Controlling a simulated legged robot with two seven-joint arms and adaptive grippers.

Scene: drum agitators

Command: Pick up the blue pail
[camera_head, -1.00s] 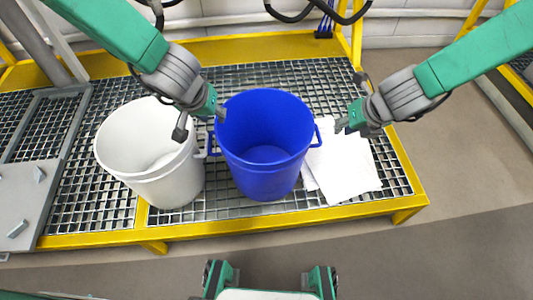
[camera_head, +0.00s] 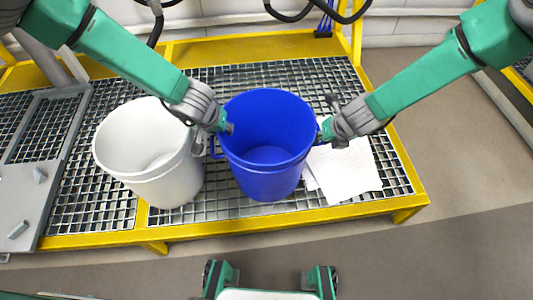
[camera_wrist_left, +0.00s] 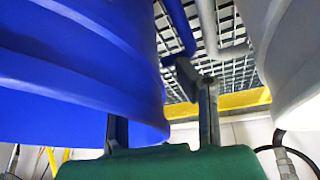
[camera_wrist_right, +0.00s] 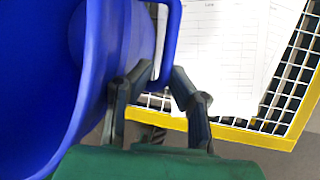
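The blue pail (camera_head: 268,170) stands upright on the metal grating, with a loop handle on each side. In the head view my left gripper (camera_head: 226,128) is at the pail's left rim. In the left wrist view its fingers (camera_wrist_left: 160,105) are apart, one by the pail wall (camera_wrist_left: 75,80), the other near the blue handle (camera_wrist_left: 178,25). My right gripper (camera_head: 324,130) is at the pail's right handle. In the right wrist view its fingers (camera_wrist_right: 155,90) are apart, with the handle (camera_wrist_right: 170,45) at the gap between their tips. Firm contact cannot be told.
A white bucket (camera_head: 150,155) stands close on the pail's left. White paper sheets (camera_head: 348,172) lie on the grating at the pail's right. The platform has a yellow frame (camera_head: 300,211). A grey panel (camera_head: 22,205) is at the far left.

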